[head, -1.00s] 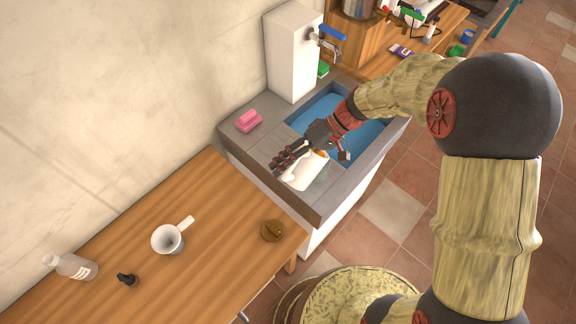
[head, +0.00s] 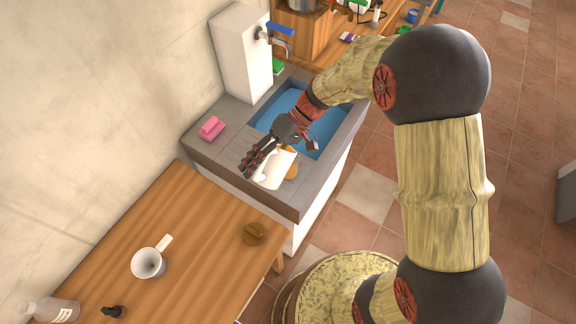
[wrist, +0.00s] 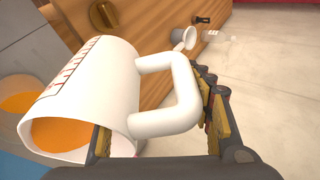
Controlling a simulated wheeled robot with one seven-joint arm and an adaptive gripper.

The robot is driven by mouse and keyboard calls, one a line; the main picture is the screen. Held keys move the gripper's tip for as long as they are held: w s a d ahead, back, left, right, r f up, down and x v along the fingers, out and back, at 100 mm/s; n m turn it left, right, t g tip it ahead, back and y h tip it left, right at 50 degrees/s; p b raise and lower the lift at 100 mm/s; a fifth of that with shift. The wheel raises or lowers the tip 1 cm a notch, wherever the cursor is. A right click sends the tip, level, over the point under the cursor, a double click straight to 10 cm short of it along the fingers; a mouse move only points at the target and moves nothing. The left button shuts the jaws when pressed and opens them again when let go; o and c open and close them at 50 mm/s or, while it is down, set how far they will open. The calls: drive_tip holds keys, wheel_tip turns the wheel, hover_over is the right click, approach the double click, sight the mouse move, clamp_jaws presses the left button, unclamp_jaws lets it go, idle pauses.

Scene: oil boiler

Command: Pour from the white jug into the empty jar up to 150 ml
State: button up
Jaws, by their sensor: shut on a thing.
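The white jug (head: 274,168) is over the grey sink counter. My gripper (head: 256,161) is shut on its handle, which shows in the wrist view (wrist: 181,95). In the wrist view the jug (wrist: 105,80) is tilted, with red marks on its side and orange liquid inside near its mouth. A second orange surface within a pale rim (wrist: 22,100) shows just left of the jug's mouth. In the head view an orange round thing (head: 291,171) shows beside the jug, partly hidden by it. I cannot tell surely whether this is the jar, or its level.
The sink basin (head: 300,118) is behind the jug, with a white dispenser and tap (head: 243,55). A pink sponge (head: 211,128) lies on the counter. The wooden table (head: 200,225) bears a brown lid (head: 254,233), a white handled cup (head: 150,262), a bottle (head: 52,310) and a small black thing (head: 113,312).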

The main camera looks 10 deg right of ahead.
drive_tip(key=shift+w+d+f+g, duration=0.1)
drive_tip(key=shift+w+f+g, duration=0.05)
drive_tip(key=shift+g, duration=0.15)
drive_tip(key=shift+w+r+y, duration=0.1)
drive_tip(key=shift+r+y, duration=0.1)
drive_tip(key=shift+y, duration=0.2)
idle(2.2)
drive_tip(key=shift+d+r+g, duration=0.1)
drive_tip(key=shift+g, duration=0.2)
drive_tip(key=shift+w+d+r+m+g+y, duration=0.3)
drive_tip(key=shift+r+g+y, duration=0.15)
drive_tip(key=shift+y, duration=0.25)
drive_tip(key=shift+c, duration=0.2)
idle(3.7)
